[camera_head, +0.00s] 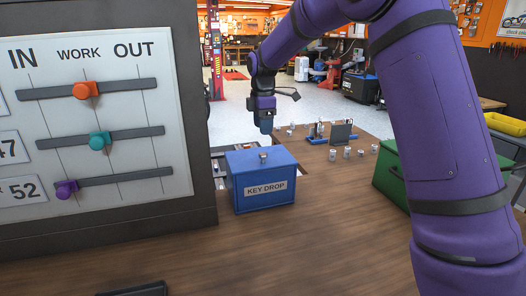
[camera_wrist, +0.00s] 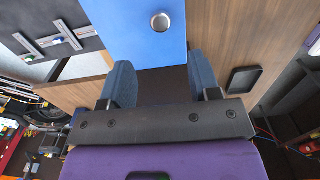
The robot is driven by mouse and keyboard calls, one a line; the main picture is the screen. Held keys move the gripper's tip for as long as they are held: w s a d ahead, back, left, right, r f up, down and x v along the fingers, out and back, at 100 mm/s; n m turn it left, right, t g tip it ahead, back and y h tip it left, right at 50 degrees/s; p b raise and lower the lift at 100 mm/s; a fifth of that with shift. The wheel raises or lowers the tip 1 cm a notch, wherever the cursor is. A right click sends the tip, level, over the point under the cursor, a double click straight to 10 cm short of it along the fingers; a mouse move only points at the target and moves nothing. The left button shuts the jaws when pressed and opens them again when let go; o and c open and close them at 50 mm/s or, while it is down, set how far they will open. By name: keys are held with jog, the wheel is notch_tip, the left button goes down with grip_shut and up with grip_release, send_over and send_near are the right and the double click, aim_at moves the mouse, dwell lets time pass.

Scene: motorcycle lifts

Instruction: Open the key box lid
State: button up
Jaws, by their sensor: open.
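The blue key box (camera_head: 262,196), labelled KEY DROP, stands on the wooden counter with its lid down. A small round metal knob (camera_head: 263,157) sits on top of the lid (camera_head: 250,160). In the wrist view, the blue lid (camera_wrist: 135,40) fills the top middle, with the knob (camera_wrist: 160,22) near the top edge. My gripper (camera_head: 266,130) hangs above the box's far side, apart from it. In the wrist view my gripper (camera_wrist: 162,78) shows two blue fingers spread apart with nothing between them. The knob lies ahead of the fingers and is not held.
A slider board (camera_head: 90,110) with orange, teal and purple knobs stands left of the box. A green box (camera_head: 392,172) is to the right. Several small metal pieces and a blue stand (camera_head: 318,138) lie behind. The counter (camera_head: 290,250) in front is mostly clear.

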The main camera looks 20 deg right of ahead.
aim_at(263, 153)
notch_tip(263, 153, down, 9)
jog(key=shift+f, duration=0.1)
dwell(0.3)
grip_shut()
